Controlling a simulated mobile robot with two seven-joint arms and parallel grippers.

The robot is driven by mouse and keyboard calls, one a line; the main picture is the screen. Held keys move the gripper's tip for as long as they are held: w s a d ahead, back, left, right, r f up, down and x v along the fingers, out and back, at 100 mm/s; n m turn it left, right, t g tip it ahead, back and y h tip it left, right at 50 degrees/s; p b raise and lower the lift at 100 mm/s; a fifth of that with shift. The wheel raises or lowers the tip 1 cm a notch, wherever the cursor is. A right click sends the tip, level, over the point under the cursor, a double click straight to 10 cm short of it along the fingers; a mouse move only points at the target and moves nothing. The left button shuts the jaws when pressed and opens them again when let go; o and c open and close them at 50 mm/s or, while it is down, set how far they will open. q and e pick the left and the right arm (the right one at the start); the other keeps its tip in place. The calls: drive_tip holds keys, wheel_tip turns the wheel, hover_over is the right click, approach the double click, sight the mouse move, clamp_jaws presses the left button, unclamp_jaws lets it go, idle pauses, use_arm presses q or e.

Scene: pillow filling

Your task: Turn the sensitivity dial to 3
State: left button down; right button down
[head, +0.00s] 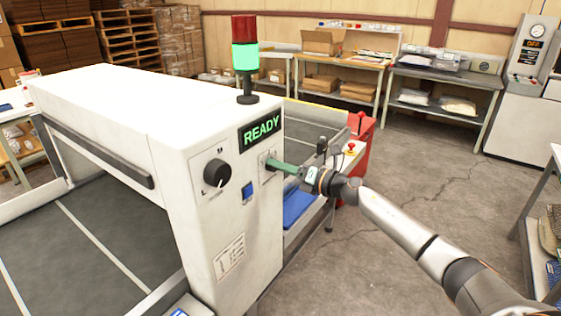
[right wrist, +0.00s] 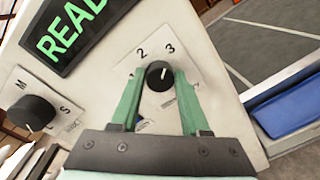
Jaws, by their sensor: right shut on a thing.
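The sensitivity dial (right wrist: 159,76) is a small black round knob on a white label plate, with the numbers 2 and 3 readable above it. Its white pointer mark leans up and slightly right, roughly toward the 3 side; I cannot tell if it lines up exactly. My right gripper (right wrist: 160,73) has its green fingers on either side of the dial, shut on it. In the head view my right gripper (head: 269,163) reaches the machine's panel from the right and hides the dial. My left gripper is not in view.
A larger black knob (head: 217,173) marked L, M, S sits left on the same white machine panel (head: 205,210). A green READY sign (head: 262,131) is above, with a blue switch (head: 248,191) below. A blue tray (head: 298,205) lies beside the panel. Open floor is to the right.

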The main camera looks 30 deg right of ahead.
drive_tip(key=shift+m+p, duration=0.3)
drive_tip(key=shift+m, duration=0.3)
drive_tip(key=shift+c, duration=1.9)
unclamp_jaws()
drive_tip(key=b+v, duration=0.2)
drive_tip(key=v, duration=1)
drive_tip(key=shift+s, duration=0.25)
drive_tip(key=shift+d, duration=0.1)
drive_tip(key=shift+f, duration=0.15)
